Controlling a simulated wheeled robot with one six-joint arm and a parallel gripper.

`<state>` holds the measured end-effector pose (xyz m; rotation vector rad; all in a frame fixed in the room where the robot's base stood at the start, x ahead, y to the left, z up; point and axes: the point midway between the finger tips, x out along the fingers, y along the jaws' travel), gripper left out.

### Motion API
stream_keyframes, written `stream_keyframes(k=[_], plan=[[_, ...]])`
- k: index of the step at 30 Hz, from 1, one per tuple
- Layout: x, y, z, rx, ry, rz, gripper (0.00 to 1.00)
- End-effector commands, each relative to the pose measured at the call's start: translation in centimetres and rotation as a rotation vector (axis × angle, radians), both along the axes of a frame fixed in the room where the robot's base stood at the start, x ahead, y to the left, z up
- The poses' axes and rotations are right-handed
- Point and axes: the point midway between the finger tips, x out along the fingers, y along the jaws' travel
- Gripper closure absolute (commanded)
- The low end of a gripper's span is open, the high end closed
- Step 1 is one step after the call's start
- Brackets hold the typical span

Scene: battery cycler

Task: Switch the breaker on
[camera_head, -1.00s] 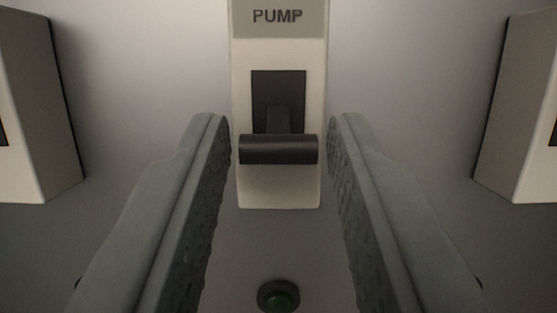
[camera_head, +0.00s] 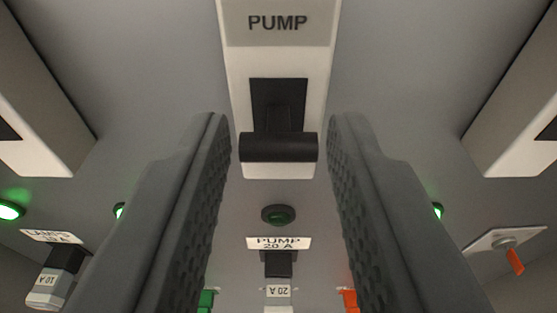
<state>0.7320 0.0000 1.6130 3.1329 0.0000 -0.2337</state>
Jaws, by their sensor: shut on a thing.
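The PUMP breaker (camera_head: 317,100) is a pale upright housing on the grey panel, in the middle of the view. Its black lever ends in a wide black crossbar handle (camera_head: 278,147), which sits at the lower end of the dark slot. My gripper (camera_head: 279,140) has one textured grey finger at each end of the handle and is shut on it. The exact contact at the finger pads is hard to see. Below the breaker, a round green lamp (camera_head: 278,214) looks dark.
Neighbouring pale breaker housings stand at the left (camera_head: 50,140) and right (camera_head: 510,120). Lit green lamps show at the left (camera_head: 10,210) and behind my fingers.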

Motion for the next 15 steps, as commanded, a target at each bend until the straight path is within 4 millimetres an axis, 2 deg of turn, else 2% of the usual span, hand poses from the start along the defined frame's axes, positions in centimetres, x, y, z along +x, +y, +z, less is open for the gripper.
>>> stream_keyframes(k=[15], plan=[[0.12,0.0,0.31,0.0,0.074,0.0,0.92]])
